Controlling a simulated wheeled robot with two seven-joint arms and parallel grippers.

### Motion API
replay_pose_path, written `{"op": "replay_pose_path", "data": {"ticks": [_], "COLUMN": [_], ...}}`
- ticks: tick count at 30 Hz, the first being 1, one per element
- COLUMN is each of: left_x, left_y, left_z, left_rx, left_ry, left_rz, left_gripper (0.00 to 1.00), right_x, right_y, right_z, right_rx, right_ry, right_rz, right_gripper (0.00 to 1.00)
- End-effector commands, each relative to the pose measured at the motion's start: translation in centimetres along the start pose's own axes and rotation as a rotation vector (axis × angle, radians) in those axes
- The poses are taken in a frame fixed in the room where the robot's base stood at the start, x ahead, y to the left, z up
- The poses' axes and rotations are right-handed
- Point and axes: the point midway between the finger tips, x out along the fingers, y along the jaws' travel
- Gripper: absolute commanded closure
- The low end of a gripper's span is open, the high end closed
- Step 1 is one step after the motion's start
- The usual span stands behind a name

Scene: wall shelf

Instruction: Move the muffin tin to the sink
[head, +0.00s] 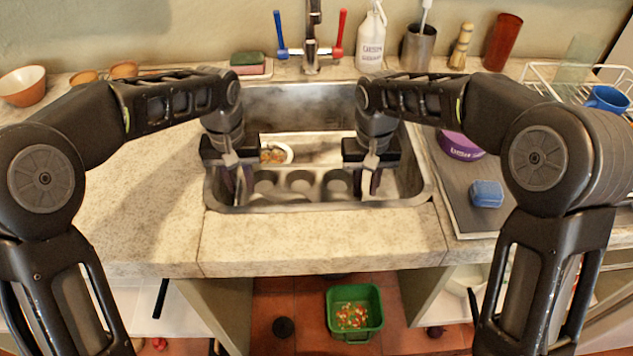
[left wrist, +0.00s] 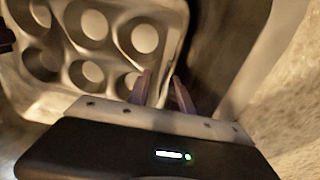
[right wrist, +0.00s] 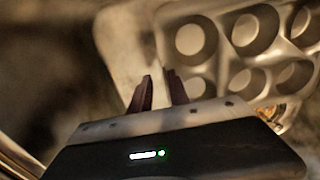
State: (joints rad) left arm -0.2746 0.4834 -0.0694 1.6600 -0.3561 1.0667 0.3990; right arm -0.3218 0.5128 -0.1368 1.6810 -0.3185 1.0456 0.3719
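The grey metal muffin tin (head: 318,182) is inside the sink (head: 228,200), near its front wall, roughly level. My left gripper (head: 241,183) is at the tin's left end and my right gripper (head: 369,182) at its right end. In the left wrist view the fingers (left wrist: 163,92) are close together with the rim of the tin (left wrist: 118,62) between them. In the right wrist view the fingers (right wrist: 162,90) likewise pinch the rim of the tin (right wrist: 220,60). Whether the tin touches the sink floor is hidden.
A white plate with food (head: 277,153) lies in the sink behind the tin. A tap (head: 312,50) stands at the back. A purple tin (head: 459,146) and blue sponge (head: 487,194) lie to the right. A green bin (head: 355,311) stands below.

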Motion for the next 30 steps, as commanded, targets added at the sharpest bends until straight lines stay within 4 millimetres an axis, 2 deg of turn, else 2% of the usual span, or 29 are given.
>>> {"op": "replay_pose_path", "data": {"ticks": [1, 2, 12, 16, 21, 30], "left_x": [1.1, 0.6, -5.8, -7.3, -8.1, -8.2], "left_y": [-0.1, -0.1, 0.1, 0.1, 0.1, 0.2], "left_z": [1.0, 1.0, 0.6, 0.5, 0.5, 0.5], "left_rx": [-0.005, -0.005, -0.002, -0.002, -0.001, 0.0], "left_ry": [-0.033, -0.032, 0.007, 0.015, 0.019, 0.02], "left_rz": [-0.005, -0.005, -0.004, -0.004, -0.004, -0.003], "left_gripper": [0.73, 0.73, 0.73, 0.73, 0.73, 0.73], "right_x": [1.0, 1.0, 1.0, 1.0, 1.0, 0.9], "right_y": [0.0, 0.1, 0.2, 0.3, 0.3, 0.3], "right_z": [0.1, 0.1, 0.1, 0.1, 0.1, 0.1], "right_rx": [0.001, 0.001, 0.004, 0.005, 0.005, 0.006], "right_ry": [-0.003, -0.004, -0.007, -0.007, -0.007, -0.007], "right_rz": [0.002, 0.002, 0.004, 0.004, 0.004, 0.004], "right_gripper": [0.73, 0.73, 0.73, 0.73, 0.73, 0.73]}}
